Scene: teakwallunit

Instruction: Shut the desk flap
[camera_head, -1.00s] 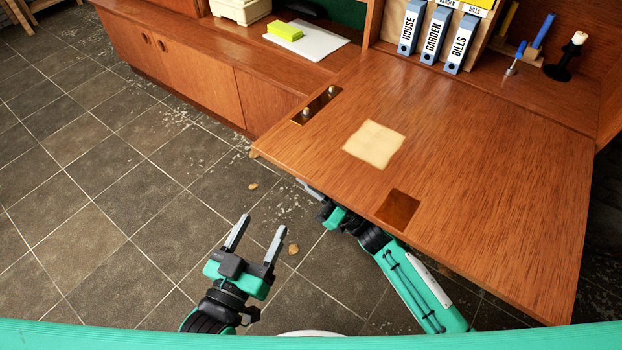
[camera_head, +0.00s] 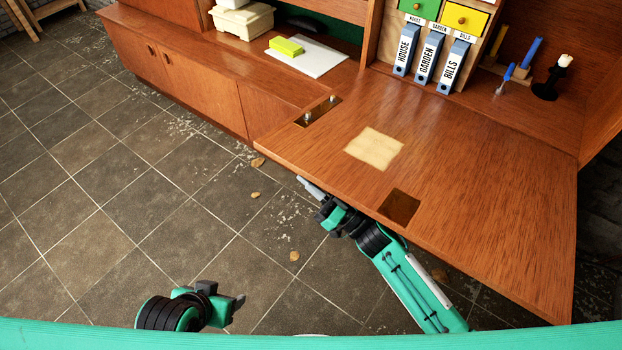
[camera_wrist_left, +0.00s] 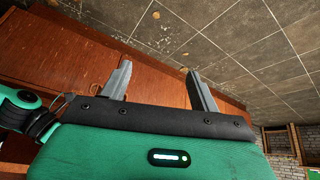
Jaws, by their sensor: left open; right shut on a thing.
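The desk flap (camera_head: 480,190) is a wide wooden panel, folded down and sticking out from the wall unit, roughly level. It has a pale square patch (camera_head: 374,148), a dark square plate (camera_head: 399,206) and a dark strip with two small metal knobs (camera_head: 318,111). My right gripper (camera_head: 312,188) is at the flap's front edge, shut on it; its fingers are partly hidden at the edge. My left gripper (camera_head: 238,304) is open and empty above the floor, left of the flap and apart from it. Its two spread fingers show in the left wrist view (camera_wrist_left: 158,72).
Binders (camera_head: 428,60) stand in the compartment behind the flap, with a blue pen (camera_head: 506,77) and a candle holder (camera_head: 551,80) to their right. A low cabinet (camera_head: 195,85) runs left, bearing a yellow block (camera_head: 286,46). The tiled floor is mostly open.

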